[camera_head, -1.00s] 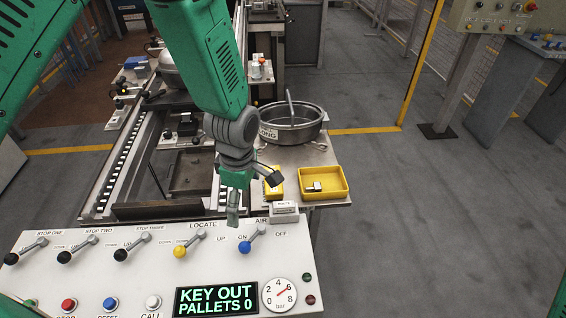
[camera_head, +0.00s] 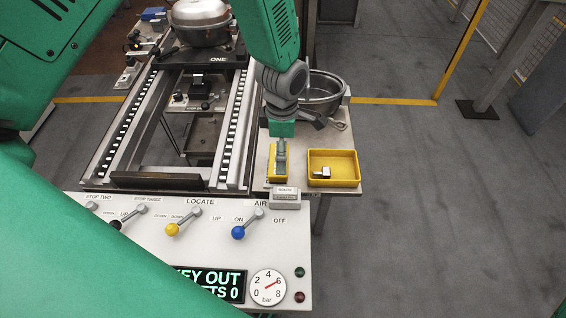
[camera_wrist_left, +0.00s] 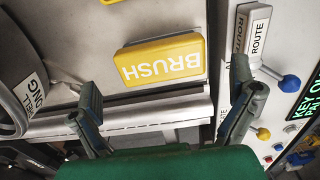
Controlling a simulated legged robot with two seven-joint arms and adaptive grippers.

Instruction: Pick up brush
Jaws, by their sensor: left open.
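A yellow block lettered BRUSH (camera_wrist_left: 160,62) lies on the pale side table, its lettering upside down in the left wrist view. In the head view the yellow block (camera_head: 273,166) is partly hidden by my left gripper (camera_head: 282,158), which hangs over it, pointing down. In the left wrist view the fingers of my left gripper (camera_wrist_left: 166,112) are spread wide, with nothing between the tips. The block is beyond them, roughly centred between them. I cannot tell the exact height gap. No bristles are visible. My right gripper is not seen.
A yellow tray (camera_head: 333,180) with a small metal piece stands right of the block. A grey ROUTE block (camera_head: 285,197) is in front, near the control panel's levers (camera_head: 247,226). A metal bowl (camera_head: 322,92) stands behind. A conveyor frame (camera_head: 233,125) runs along the left.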

